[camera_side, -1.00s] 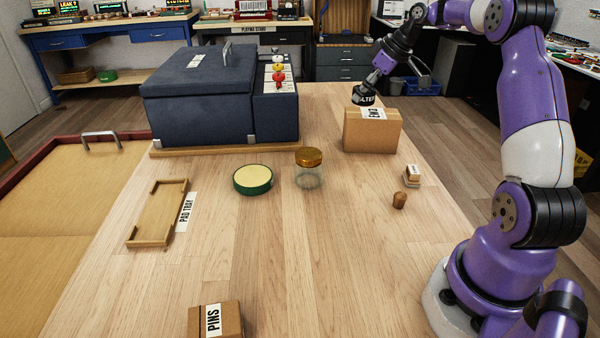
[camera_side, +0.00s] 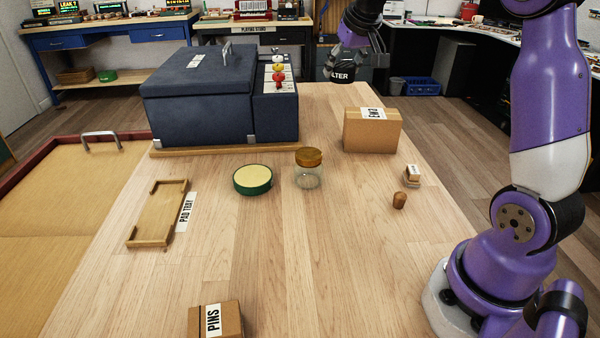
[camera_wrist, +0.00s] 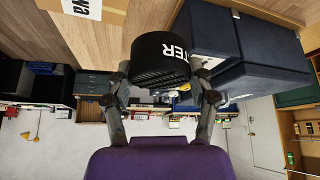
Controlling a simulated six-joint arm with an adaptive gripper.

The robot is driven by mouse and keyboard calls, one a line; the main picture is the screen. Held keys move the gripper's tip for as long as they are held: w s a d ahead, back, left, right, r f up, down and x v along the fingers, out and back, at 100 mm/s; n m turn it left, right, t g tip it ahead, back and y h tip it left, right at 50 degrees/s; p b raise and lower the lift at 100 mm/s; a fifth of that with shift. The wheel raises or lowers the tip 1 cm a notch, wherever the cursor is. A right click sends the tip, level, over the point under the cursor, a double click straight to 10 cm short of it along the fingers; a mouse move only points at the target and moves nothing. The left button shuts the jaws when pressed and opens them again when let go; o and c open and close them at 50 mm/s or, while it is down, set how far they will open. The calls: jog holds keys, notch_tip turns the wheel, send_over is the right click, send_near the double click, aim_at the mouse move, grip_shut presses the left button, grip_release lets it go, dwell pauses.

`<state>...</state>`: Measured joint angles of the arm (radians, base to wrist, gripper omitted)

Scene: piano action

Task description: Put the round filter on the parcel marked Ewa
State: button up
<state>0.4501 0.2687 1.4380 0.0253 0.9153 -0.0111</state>
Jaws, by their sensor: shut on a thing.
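The round filter (camera_side: 342,75) is a short black cylinder with white lettering ending in "LTER". My gripper (camera_side: 350,58) is shut on it and holds it in the air, left of and above the parcel. The wrist view shows the filter (camera_wrist: 160,62) between the two fingers (camera_wrist: 160,85). The parcel marked Ewa (camera_side: 371,133) is a brown cardboard box with a white label on top, standing on the table. Part of it shows at the top left of the wrist view (camera_wrist: 112,14). Its top carries only the label.
A dark blue case (camera_side: 200,105) stands left of the parcel. A pins box (camera_side: 216,321) is at the front.

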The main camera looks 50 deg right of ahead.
jog(key=shift+s+d+m, duration=0.1)
jog(key=shift+d+m, duration=0.1)
jog(key=shift+m, duration=0.2)
send_over(370, 110)
jog(key=s+a, duration=0.1)
jog(key=s, duration=0.1)
jog(key=shift+m+h, duration=0.3)
jog(key=shift+h, duration=0.1)
jog(key=f, duration=0.7)
jog(key=shift+w, duration=0.2)
jog(key=shift+f, duration=1.95)
jog(key=shift+f, duration=0.1)
jog(key=o, duration=1.2)
